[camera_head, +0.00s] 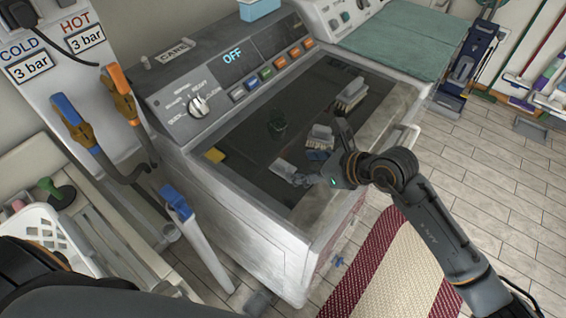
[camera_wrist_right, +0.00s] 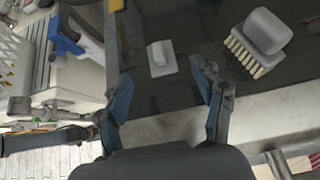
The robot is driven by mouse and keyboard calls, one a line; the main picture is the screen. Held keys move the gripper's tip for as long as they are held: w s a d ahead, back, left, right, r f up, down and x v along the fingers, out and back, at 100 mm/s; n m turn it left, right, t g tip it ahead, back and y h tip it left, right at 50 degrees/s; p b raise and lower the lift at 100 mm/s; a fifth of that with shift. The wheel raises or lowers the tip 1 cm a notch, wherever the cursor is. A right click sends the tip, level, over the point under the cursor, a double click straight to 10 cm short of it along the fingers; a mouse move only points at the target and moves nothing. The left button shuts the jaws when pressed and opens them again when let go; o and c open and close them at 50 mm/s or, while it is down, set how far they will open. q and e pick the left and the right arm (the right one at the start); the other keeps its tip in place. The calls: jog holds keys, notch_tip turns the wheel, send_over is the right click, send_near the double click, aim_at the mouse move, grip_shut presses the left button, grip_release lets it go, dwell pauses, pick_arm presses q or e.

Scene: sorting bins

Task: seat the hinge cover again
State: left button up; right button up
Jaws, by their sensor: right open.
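A small pale grey piece with a raised block on a flat base (camera_wrist_right: 162,58) lies on the dark top of the washing machine (camera_head: 235,140); it may be the hinge cover. In the head view it seems to be the pale piece (camera_head: 283,168) near the front edge. My right gripper (camera_head: 305,180) is low over that edge, partly hidden by its own wrist. In the wrist view its two fingers (camera_wrist_right: 166,88) are apart, with the piece beyond the gap, not touched. I cannot make out the hinge. My left gripper is not in view.
A grey-backed brush (camera_wrist_right: 265,32) lies right of the piece; it also shows in the head view (camera_head: 320,136). Another brush-like item (camera_head: 350,93) lies farther right. A dark cup (camera_head: 278,122) and a yellow block (camera_head: 214,155) are on the top.

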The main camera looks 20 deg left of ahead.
aim_at(284, 163)
jog(key=shift+x, duration=1)
jog(key=shift+w+a+f+p, duration=0.1)
jog(key=shift+w+a+p, duration=0.1)
jog(key=shift+a+p, duration=0.25)
jog(key=p+x, duration=0.2)
jog(key=x, duration=0.2)
jog(key=shift+a, duration=0.2)
jog(key=shift+w+a, duration=0.15)
jog(key=shift+c, duration=0.2)
jog(key=c, duration=0.9)
